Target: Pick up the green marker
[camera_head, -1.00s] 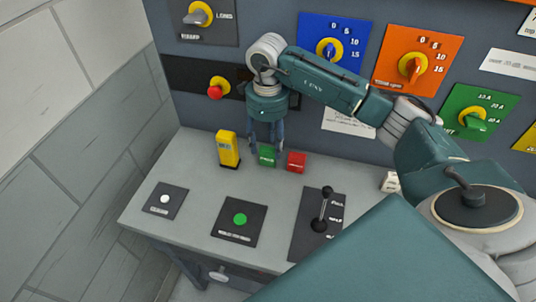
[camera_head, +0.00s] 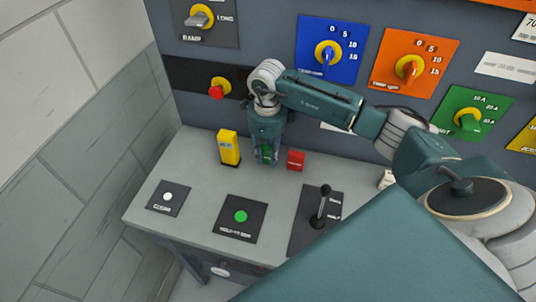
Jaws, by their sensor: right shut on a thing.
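The green marker (camera_head: 266,153) is a small green block on the grey desk, between a yellow block and a red block. It is partly covered by the fingers of my right gripper (camera_head: 266,158). That gripper points down from above and is shut on the green marker. I cannot tell whether the marker touches the desk. My left gripper is not in view.
A yellow block (camera_head: 229,148) stands close on the left and a red block (camera_head: 296,160) close on the right. A black lever (camera_head: 321,207) and a green button (camera_head: 240,216) are nearer on the desk (camera_head: 200,215). A panel with knobs rises behind.

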